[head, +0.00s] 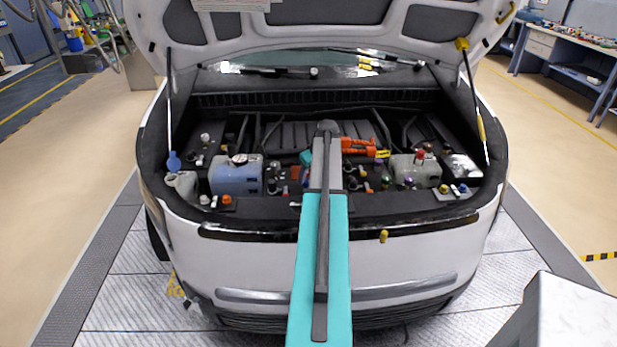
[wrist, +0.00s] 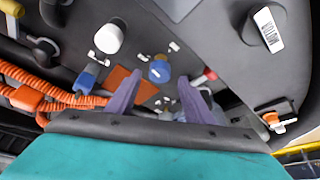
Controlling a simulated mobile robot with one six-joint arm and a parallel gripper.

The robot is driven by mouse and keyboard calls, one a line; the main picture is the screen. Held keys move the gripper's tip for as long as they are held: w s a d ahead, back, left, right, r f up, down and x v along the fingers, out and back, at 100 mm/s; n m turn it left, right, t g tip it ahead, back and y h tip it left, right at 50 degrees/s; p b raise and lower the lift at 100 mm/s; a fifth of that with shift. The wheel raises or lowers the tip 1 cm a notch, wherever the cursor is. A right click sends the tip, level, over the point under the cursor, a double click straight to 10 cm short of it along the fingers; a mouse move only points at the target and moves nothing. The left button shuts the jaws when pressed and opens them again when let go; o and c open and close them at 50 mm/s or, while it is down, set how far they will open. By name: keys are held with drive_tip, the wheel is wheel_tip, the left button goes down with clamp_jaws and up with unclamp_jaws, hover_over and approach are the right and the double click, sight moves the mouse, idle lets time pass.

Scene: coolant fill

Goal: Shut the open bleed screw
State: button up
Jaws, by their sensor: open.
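I cannot tell for certain which small fitting is the open bleed screw. In the wrist view, my gripper (wrist: 160,92) is open, with two purple fingers spread and nothing held between them. A blue round cap (wrist: 160,71) with a white tag shows in the gap just beyond the fingertips. A small red-ended fitting (wrist: 208,75) lies just right of the right finger. Small fittings low between the fingers are partly hidden and too small to make out. In the head view, my arm covers the middle of the engine bay and hides the gripper.
Orange hoses (wrist: 50,97) and a white cap (wrist: 109,38) lie left of the fingers in the wrist view. In the head view, a blue tank (head: 236,178) stands left in the bay and a grey tank (head: 416,172) right. The raised hood (head: 300,28) hangs above.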

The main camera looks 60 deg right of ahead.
drive_tip(key=shift+x, duration=1.15)
drive_tip(key=shift+d, duration=0.1)
drive_tip(key=c, duration=1)
